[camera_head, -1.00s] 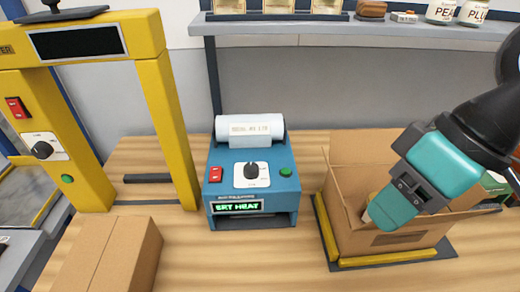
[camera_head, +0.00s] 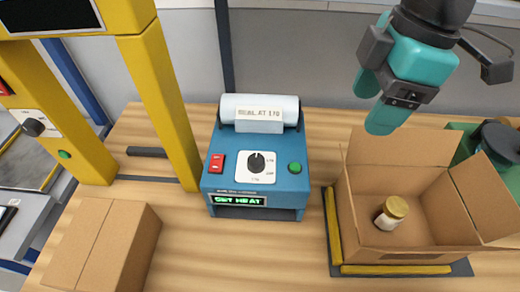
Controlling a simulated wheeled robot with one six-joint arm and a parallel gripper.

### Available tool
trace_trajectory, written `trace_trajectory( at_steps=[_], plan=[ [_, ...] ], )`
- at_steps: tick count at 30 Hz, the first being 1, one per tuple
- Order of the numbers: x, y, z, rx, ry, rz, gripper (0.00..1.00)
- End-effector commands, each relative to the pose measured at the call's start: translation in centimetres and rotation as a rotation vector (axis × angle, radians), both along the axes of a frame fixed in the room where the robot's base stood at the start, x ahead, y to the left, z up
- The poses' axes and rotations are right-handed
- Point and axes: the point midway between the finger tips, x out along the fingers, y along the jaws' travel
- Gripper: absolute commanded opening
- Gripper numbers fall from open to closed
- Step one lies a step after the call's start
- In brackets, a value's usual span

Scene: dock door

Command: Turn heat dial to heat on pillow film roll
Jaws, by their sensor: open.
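The blue pillow film machine (camera_head: 225,183) stands on the wooden bench near the middle. The white film roll (camera_head: 260,109) lies across its top, with a printed label. The heat dial (camera_head: 256,162) is a black knob on a white plate on the sloped face, between a red switch (camera_head: 217,162) and a green button (camera_head: 295,168). Its green display (camera_head: 238,200) appears to read "SET HEAT". My gripper (camera_head: 375,105), teal and dark, is raised at upper right, above and behind the open carton and clear of the dial. It is empty.
An open carton (camera_head: 385,232) with a gold-lidded jar (camera_head: 391,213) stands right of the machine, on a yellow-edged pad. A closed carton (camera_head: 100,245) lies front left. A yellow frame (camera_head: 160,105) with another dial (camera_head: 34,127) rises at left.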

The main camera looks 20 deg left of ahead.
Motion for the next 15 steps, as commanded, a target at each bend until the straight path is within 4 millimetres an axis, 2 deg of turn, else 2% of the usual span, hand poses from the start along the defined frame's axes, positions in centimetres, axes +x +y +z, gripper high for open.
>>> trace_trajectory(
  at_steps=[1,6,10,15],
  plan=[
    [0.7,2.8,0.2,-0.024,-0.023,0.187,0.64],
    [1.5,10.4,-0.3,-0.084,-0.091,0.746,0.64],
    [1.1,14.3,-0.9,-0.109,-0.113,1.02,0.64],
    [0.6,16.3,-1.6,-0.12,-0.121,1.17,0.64]
  ],
)
